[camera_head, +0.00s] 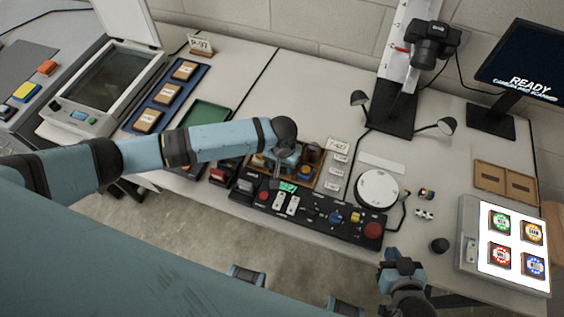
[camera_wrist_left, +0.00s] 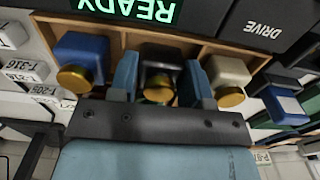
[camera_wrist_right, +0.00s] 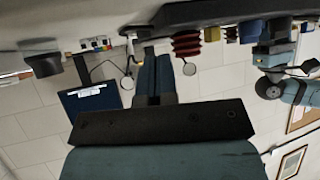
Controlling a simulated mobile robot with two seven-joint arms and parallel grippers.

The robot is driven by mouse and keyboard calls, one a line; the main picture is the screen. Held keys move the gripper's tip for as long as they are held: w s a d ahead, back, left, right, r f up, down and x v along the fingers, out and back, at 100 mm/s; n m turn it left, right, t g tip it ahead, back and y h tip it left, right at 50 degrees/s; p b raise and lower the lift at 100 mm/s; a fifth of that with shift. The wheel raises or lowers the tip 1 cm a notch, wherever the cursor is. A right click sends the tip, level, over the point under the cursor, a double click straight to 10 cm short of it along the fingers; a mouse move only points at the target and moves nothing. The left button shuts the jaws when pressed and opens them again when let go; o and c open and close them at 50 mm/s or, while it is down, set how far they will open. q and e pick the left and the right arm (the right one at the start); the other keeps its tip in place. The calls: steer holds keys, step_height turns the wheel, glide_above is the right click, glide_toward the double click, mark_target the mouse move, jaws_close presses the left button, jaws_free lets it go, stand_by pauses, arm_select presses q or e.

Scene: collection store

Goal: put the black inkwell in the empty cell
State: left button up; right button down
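The black inkwell (camera_wrist_left: 160,58), with a brass cap, sits in the wooden tray (camera_wrist_left: 205,47) between the two fingers of my left gripper (camera_wrist_left: 160,78). The fingers lie close along its sides; whether they press on it is unclear. A blue inkwell (camera_wrist_left: 82,52) stands to its left and a cream inkwell (camera_wrist_left: 228,75) to its right. In the head view my left gripper (camera_head: 277,178) reaches down over the tray (camera_head: 310,184) and hides much of it, so I cannot make out the empty cell. My right gripper (camera_wrist_right: 154,75) is shut and empty, off the table's front edge.
A black control console (camera_head: 320,212) with a red knob (camera_head: 373,230) lies in front of the tray. Small label cards (camera_head: 335,170) stand to the tray's right, then a white round plate (camera_head: 377,189). A lit panel (camera_head: 515,245) with colored tiles is at far right.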

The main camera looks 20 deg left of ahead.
arm_select(q)
steer(key=o, duration=0.3)
steer(key=shift+o, duration=0.3)
steer(key=shift+w+r, duration=0.15)
steer(key=shift+r, duration=0.4)
arm_select(e)
steer(key=shift+w, duration=0.15)
arm_select(q)
step_height(320, 180, up, 11)
steer(key=shift+r, duration=0.15)
